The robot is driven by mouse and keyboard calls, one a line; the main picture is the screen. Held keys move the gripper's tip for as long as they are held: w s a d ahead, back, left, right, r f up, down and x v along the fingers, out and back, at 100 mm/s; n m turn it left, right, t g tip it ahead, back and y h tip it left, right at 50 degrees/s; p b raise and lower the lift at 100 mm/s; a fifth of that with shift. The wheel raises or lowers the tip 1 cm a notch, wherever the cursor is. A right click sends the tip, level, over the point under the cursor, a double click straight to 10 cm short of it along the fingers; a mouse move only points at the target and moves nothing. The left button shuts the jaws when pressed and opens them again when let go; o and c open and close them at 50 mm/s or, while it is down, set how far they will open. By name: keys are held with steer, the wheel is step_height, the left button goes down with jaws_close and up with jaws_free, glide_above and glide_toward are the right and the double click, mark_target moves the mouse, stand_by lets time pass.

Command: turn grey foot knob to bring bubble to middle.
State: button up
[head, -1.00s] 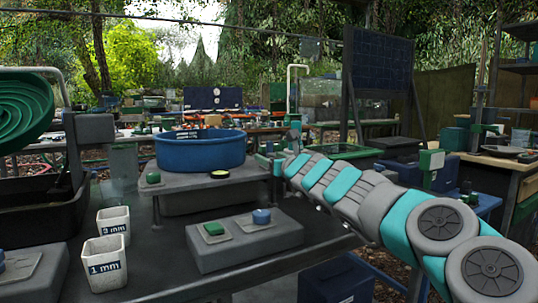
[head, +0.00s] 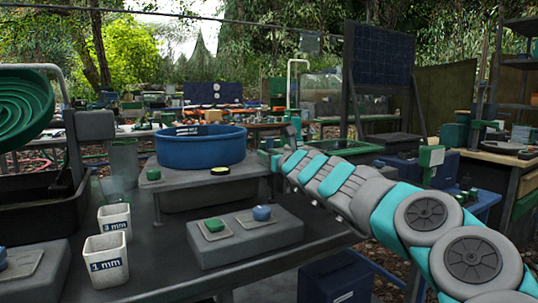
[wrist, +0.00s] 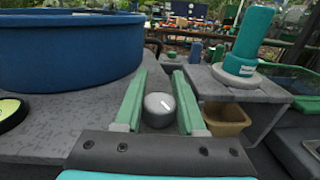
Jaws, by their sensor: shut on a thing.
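The grey foot knob (wrist: 160,110) is a round grey cap with a white line across its top, at the right edge of the grey stand beside the blue tub. My gripper (wrist: 160,97) is shut on it, with one green finger on each side. The round bubble level (wrist: 9,113) is yellow-green with a dark rim and is cut off at the left edge of the wrist view. It also shows in the head view (head: 220,170), on the stand in front of the tub. Its bubble is too small to place. In the head view the knob is hidden.
The blue tub (head: 200,147) stands on the stand close to my gripper. A teal bottle-like object (wrist: 248,45) stands to the right in the wrist view, above a tan bin (wrist: 227,117). A green knob (head: 153,174) sits at the stand's left corner.

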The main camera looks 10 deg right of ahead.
jaws_close()
steer(key=shift+r+p, duration=0.2)
steer(key=shift+p, duration=0.6)
